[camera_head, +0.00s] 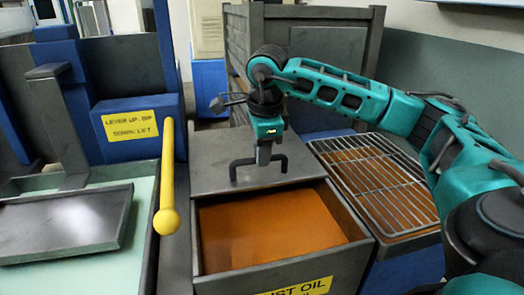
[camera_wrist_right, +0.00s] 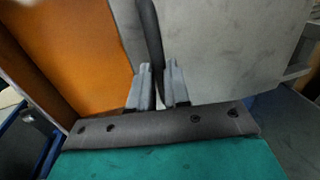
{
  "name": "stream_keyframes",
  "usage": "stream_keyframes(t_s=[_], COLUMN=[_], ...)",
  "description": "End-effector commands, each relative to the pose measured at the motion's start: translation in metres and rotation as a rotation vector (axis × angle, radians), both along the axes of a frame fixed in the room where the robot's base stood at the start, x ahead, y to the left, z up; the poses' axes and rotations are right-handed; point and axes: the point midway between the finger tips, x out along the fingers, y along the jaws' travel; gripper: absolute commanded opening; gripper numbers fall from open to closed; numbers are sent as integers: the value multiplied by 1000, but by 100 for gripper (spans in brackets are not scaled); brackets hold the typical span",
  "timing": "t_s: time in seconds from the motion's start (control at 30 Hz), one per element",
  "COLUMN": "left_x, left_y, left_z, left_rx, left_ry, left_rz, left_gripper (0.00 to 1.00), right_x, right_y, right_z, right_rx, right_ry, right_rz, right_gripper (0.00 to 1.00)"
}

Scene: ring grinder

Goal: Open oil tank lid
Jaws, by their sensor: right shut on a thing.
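The oil tank (camera_head: 358,228) is a grey box with a yellow label ending in "UST OIL", partly cut off by the frame. Orange oil (camera_head: 268,228) shows in its open front part, and also in the wrist view (camera_wrist_right: 70,50). The grey lid (camera_head: 212,150) lies over the back part of the tank. It carries a black bar handle (camera_head: 235,166). My right gripper (camera_head: 264,157) points down over the lid and is shut on the handle. In the wrist view the dark handle (camera_wrist_right: 151,45) runs between the two fingers. My left gripper is not in view.
A yellow-knobbed lever (camera_head: 168,190) stands left of the tank, by a blue box with a yellow label (camera_head: 131,125). A wire rack (camera_head: 380,185) over an orange tray lies to the right. A grey slatted cabinet (camera_head: 312,35) stands behind.

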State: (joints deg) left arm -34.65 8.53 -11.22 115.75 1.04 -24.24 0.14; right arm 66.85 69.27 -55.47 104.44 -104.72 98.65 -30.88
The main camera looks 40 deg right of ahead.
Motion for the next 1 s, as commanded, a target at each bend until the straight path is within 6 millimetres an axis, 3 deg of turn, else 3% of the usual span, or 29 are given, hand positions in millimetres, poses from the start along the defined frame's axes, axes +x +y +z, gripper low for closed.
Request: stream_keyframes(t_s=[0.27,0.7,1.0], left_x=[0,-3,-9], left_y=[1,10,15], left_z=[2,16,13], left_rx=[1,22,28], left_ry=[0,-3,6], left_rz=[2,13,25], left_gripper=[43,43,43], right_x=[4,66,86], right_y=[-1,-34,-46], right_z=[1,5,2], right_rx=[2,7,3], right_ry=[-1,-5,-5], right_rz=[0,-3,0], right_gripper=[0,0,0])
